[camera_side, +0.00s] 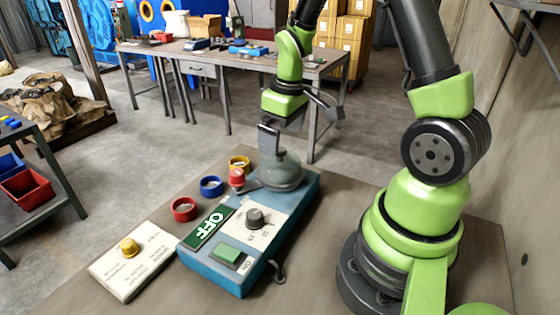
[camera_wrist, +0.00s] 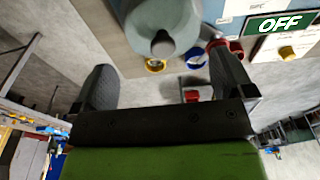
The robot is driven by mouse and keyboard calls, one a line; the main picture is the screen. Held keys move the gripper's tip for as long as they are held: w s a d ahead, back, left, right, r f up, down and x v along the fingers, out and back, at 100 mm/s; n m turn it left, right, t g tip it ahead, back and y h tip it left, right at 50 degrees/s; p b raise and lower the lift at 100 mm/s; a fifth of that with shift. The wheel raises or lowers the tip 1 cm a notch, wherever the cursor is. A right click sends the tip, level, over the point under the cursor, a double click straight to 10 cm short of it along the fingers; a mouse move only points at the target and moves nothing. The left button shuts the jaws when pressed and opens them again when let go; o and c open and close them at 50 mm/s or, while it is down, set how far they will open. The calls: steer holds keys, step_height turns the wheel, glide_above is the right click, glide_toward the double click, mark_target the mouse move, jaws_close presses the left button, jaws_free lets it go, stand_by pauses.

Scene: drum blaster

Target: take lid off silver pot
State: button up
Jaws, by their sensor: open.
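The silver pot (camera_side: 280,172) with its domed lid sits on the far end of the blue control box (camera_side: 232,262). A knob stands up from the top of the lid. In the wrist view the grey rounded pot lid (camera_wrist: 170,18) shows at the top centre, with its knob (camera_wrist: 163,45) pointing towards me. My gripper (camera_side: 268,140) is beside and above the pot in the side view. In the wrist view my gripper (camera_wrist: 163,80) has its two fingers wide apart, with nothing between them. The knob lies beyond the gap, apart from both fingers.
Red (camera_side: 184,209), blue (camera_side: 211,187) and yellow (camera_side: 240,164) rings lie left of the box. A small red-topped piece (camera_side: 236,178) stands near the pot. A cream panel with a yellow knob (camera_side: 130,247) lies front left. A cable lies right of the box.

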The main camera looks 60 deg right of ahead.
mark_target(280, 149)
steer(key=f, duration=0.6)
steer(key=shift+w+a, duration=0.2)
steer(key=shift+w, duration=0.05)
